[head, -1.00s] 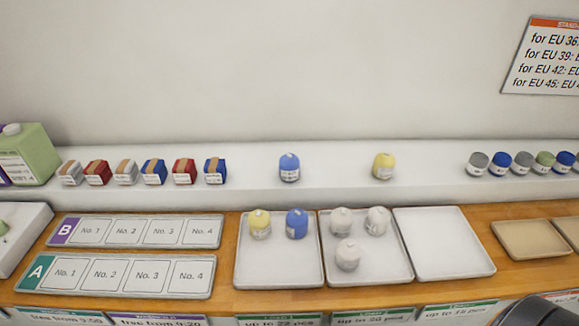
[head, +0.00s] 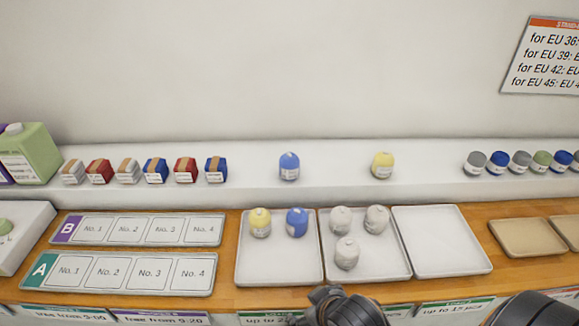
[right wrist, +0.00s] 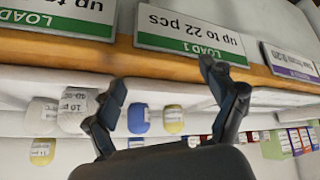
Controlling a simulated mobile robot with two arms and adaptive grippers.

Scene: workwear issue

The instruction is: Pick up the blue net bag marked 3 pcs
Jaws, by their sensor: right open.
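One blue net bag (head: 289,167) stands alone on the white shelf, with a white label too small to read. Another blue net bag (head: 297,222) stands in the left white tray (head: 278,276), right of a yellow bag (head: 260,222). I cannot tell which blue bag is marked 3 pcs. My right gripper (head: 328,298) is at the bottom edge of the head view, in front of the trays. In the upside-down right wrist view its fingers (right wrist: 162,76) are apart and empty, with a blue bag (right wrist: 138,118) beyond them. My left gripper is not in view.
The middle tray (head: 394,268) holds three white bags; the right tray (head: 442,245) is empty. A yellow bag (head: 382,165) stands on the shelf. Small boxes (head: 154,171) line its left and more bags (head: 498,163) its right.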

